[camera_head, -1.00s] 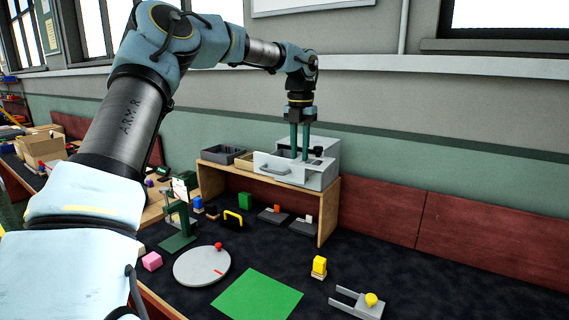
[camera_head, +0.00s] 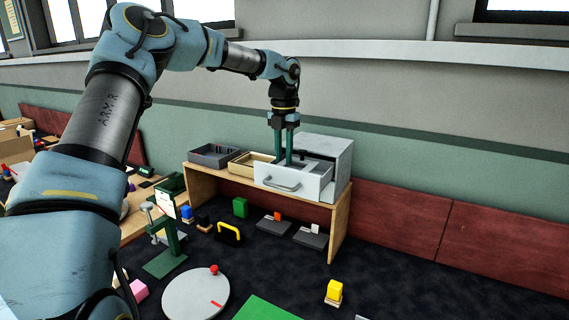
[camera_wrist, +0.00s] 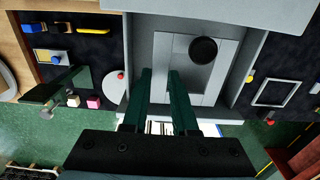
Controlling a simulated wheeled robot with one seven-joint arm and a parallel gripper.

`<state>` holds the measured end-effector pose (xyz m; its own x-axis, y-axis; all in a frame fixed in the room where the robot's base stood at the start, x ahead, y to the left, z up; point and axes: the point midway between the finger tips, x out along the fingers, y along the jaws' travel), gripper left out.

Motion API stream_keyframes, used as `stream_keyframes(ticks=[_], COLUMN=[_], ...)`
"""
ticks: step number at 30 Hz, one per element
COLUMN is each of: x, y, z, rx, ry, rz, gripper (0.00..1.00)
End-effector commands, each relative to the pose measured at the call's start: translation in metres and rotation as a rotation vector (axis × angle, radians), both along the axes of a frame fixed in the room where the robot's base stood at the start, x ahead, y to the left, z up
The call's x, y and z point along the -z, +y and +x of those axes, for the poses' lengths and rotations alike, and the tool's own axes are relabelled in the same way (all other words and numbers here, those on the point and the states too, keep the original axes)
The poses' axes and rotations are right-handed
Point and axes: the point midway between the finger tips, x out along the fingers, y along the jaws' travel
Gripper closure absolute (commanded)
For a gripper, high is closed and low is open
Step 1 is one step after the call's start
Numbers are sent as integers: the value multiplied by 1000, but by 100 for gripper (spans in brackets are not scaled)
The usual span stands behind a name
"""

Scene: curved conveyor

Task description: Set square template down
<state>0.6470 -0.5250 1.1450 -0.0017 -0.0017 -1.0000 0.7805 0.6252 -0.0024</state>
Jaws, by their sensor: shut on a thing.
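A grey plate with a round black knob, seemingly the square template (camera_wrist: 196,75), is over or in the open drawer in the wrist view; its height above the drawer floor is unclear. In the head view mostly its dark knob (camera_head: 301,155) shows. My gripper (camera_head: 282,163) points down into the drawer. In the wrist view its green fingers (camera_wrist: 160,72) are a little apart, with grey material of the plate between them; they hide its near left part. The drawer (camera_head: 290,186) is pulled out of a grey cabinet (camera_head: 340,160) on a wooden shelf.
Grey and tan trays (camera_head: 213,151) stand left of the drawer on the shelf. A grey square frame (camera_wrist: 257,92) lies right of the drawer in the wrist view.

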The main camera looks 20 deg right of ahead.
Motion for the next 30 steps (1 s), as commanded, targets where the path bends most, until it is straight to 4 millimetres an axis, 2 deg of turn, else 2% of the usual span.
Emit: stream_keyframes(ticks=[10,19,20,27,30], x=[36,40,40,40,40], y=[0,0,0,0,0], z=[-1,0,0,0,0], rx=[1,0,0,0,0], ry=[1,-1,-1,-1,-1], rz=[0,0,-1,-1,-1], gripper=[100,100,71,44,44])
